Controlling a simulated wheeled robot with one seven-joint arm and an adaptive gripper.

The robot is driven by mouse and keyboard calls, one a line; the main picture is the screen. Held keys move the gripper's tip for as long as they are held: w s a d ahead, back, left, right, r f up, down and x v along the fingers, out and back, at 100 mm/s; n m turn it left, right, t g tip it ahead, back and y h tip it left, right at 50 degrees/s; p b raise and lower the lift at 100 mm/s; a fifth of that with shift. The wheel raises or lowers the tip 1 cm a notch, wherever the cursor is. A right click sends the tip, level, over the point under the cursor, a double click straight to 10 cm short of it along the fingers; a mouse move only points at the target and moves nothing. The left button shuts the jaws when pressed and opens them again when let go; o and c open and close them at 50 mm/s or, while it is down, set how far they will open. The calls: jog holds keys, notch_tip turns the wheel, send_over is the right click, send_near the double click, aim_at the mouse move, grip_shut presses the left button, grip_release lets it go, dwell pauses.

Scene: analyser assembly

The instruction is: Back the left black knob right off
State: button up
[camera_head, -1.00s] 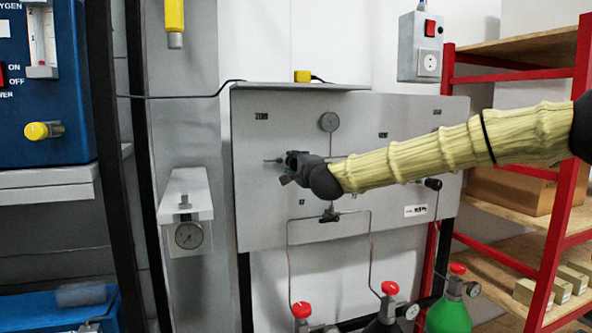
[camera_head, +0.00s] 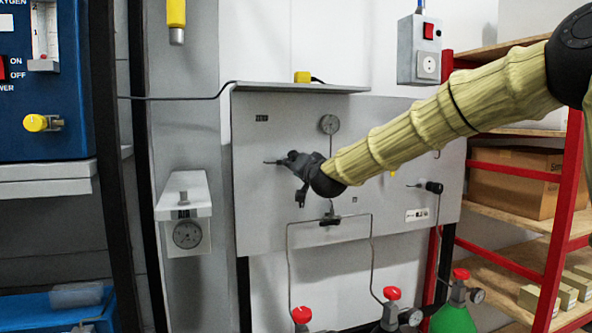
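The grey panel (camera_head: 265,215) stands upright ahead, with thin pipes and a gauge (camera_head: 329,124) on it. My gripper (camera_head: 291,164) is at the left part of the panel, beside the end of a short thin pipe (camera_head: 272,162). The left black knob is not visible; my gripper and wrist cover that spot. Whether the fingers are open or shut on it cannot be told. A right black knob (camera_head: 434,187) shows on the panel, clear of my arm.
Gas bottles with red caps (camera_head: 301,313) stand below the panel. A gauge on a bracket (camera_head: 187,234) is to the left. A red-framed shelf (camera_head: 562,225) with boxes stands on the right. A socket box (camera_head: 419,50) hangs above my arm.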

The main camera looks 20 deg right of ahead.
jog(key=n+b, duration=0.2)
jog(key=n, duration=0.3)
jog(key=shift+f+n, duration=0.15)
jog(key=shift+n, duration=0.25)
dwell(0.4)
jog(key=o, duration=1)
jog(key=shift+o, duration=0.2)
jog(key=shift+s, duration=0.1)
jog(key=s, duration=0.7)
jog(key=shift+s+d, duration=0.15)
